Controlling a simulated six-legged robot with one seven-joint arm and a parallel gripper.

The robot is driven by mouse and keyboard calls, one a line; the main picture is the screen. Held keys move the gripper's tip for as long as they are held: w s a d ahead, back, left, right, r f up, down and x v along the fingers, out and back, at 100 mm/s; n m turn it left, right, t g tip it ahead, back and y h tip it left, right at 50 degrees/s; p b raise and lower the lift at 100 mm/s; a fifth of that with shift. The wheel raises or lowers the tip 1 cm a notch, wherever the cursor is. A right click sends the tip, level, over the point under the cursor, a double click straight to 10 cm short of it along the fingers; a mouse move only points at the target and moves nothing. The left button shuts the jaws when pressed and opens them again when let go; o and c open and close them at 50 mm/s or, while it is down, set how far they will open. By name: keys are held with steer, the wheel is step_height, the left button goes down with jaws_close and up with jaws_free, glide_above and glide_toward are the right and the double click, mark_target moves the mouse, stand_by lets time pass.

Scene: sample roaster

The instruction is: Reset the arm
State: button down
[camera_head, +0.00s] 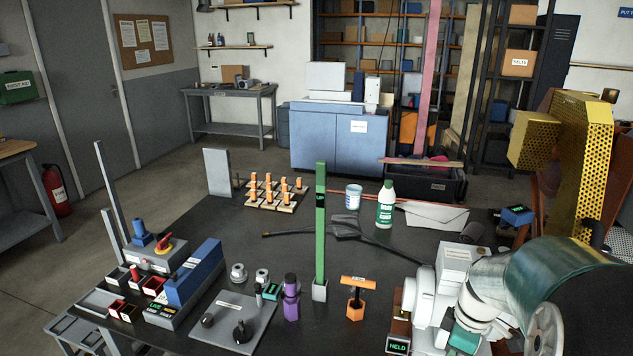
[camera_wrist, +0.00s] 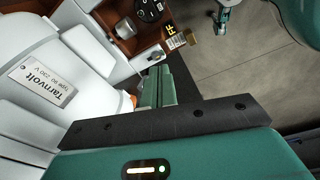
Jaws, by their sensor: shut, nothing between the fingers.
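My gripper shows in the wrist view (camera_wrist: 157,84), its two green fingers together with nothing between them. They point toward a brown panel with a black dial (camera_wrist: 149,9); I cannot tell whether they touch anything. A white machine labelled "Tarnvolt" (camera_wrist: 60,85) fills the left of that view, close beside the fingers. In the head view, my teal and white arm (camera_head: 520,283) reaches in from the right, over the right end of the dark table. White housing (camera_head: 425,290) stands beside it. The fingertips cannot be made out in the head view.
The dark table (camera_head: 300,240) carries an upright green post (camera_head: 320,225), an orange-handled tool (camera_head: 356,295), a purple item (camera_head: 290,298), a green-labelled bottle (camera_head: 385,207) and a blue block (camera_head: 194,272). A "HELD" sign (camera_head: 397,347) stands near the arm. A yellow perforated structure (camera_head: 583,165) rises at right.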

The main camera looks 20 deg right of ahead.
steer(key=s+a+r+m+t, duration=0.2)
steer(key=a+r+m, duration=0.2)
steer(key=a+r, duration=0.3)
steer(key=s+a+r+m+t, duration=0.2)
steer(key=a+r, duration=0.5)
steer(key=a, duration=0.9)
steer(key=shift+s+a+r+m+t, duration=0.35)
steer(key=shift+s+m, duration=0.25)
steer(key=shift+m, duration=0.6)
steer(key=shift+d, duration=0.3)
